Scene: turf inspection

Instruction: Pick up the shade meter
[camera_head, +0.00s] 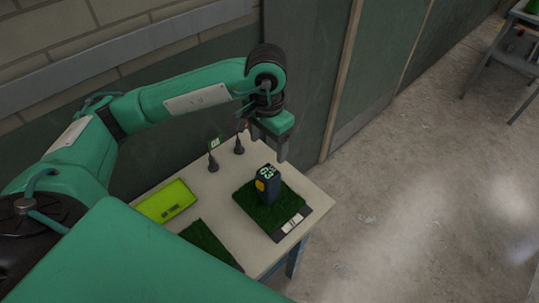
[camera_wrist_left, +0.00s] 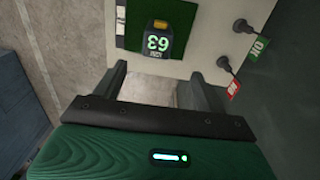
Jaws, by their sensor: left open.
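The shade meter (camera_head: 268,187) is a small dark upright block with a yellow patch on its side and green digits on top. It stands on a square turf sample (camera_head: 247,207) on a pale table. My left gripper (camera_head: 268,143) is open and empty, above and just behind the meter, with its fingers pointing down. In the left wrist view, the meter (camera_wrist_left: 158,44) reads 63 and lies just beyond the gap between the two spread fingers (camera_wrist_left: 159,85), apart from them. My right gripper is not in view.
Two dark-based markers with small flags (camera_head: 213,162) stand behind the meter, near the left gripper. A bright yellow-green flat case (camera_head: 166,202) and another turf piece (camera_head: 211,244) lie to the left on the table (camera_head: 318,202). A green panel wall is behind; open concrete floor is right.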

